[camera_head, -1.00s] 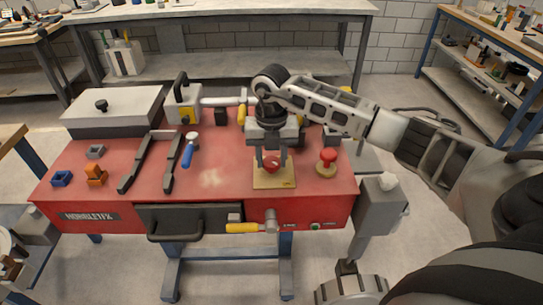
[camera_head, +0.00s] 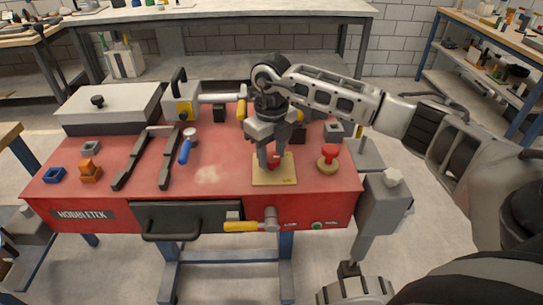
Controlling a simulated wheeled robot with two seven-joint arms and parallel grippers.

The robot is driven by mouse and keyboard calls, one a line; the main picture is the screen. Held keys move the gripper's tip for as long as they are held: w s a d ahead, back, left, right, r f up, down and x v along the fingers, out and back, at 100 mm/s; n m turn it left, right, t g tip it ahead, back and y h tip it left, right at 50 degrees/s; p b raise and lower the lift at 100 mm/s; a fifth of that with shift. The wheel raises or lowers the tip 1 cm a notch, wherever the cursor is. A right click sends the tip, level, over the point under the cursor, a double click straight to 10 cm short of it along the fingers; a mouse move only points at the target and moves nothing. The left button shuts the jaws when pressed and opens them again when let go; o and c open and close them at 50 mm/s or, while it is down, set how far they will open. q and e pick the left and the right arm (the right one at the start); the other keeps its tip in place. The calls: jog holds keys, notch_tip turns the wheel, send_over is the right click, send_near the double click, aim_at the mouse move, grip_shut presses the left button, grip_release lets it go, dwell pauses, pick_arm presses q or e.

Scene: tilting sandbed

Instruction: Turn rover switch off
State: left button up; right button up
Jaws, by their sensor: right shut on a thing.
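A red switch knob (camera_head: 275,155) sits on a square tan plate (camera_head: 287,178) on the right part of the red table top. My right gripper (camera_head: 270,162) points down over the plate and is shut on the red knob. Its fingers hide part of the knob. I cannot read which position the switch is in. My left gripper is not in view.
A red mushroom-shaped button (camera_head: 328,153) stands just right of the plate. A dark drawer (camera_head: 188,219) and a yellow-handled valve (camera_head: 241,226) are on the table's front. A blue-handled tool (camera_head: 185,151), dark rails (camera_head: 168,160) and a grey lidded box (camera_head: 110,104) are left.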

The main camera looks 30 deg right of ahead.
jog(key=shift+n+b, duration=0.35)
jog(key=shift+n, duration=0.55)
jog(key=n+b, duration=0.1)
jog(key=n, duration=0.2)
jog(key=shift+n, duration=0.4)
jog(key=shift+n+b, duration=0.55)
jog(key=shift+n, duration=0.55)
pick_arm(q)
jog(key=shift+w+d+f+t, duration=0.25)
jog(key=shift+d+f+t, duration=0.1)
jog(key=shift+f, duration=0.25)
pick_arm(e)
jog(key=shift+r+n, duration=0.1)
jog(key=shift+n, duration=0.9)
jog(key=shift+w, duration=0.1)
pick_arm(q)
jog(key=shift+b, duration=0.3)
pick_arm(e)
jog(key=o, duration=1)
jog(key=shift+c, duration=0.2)
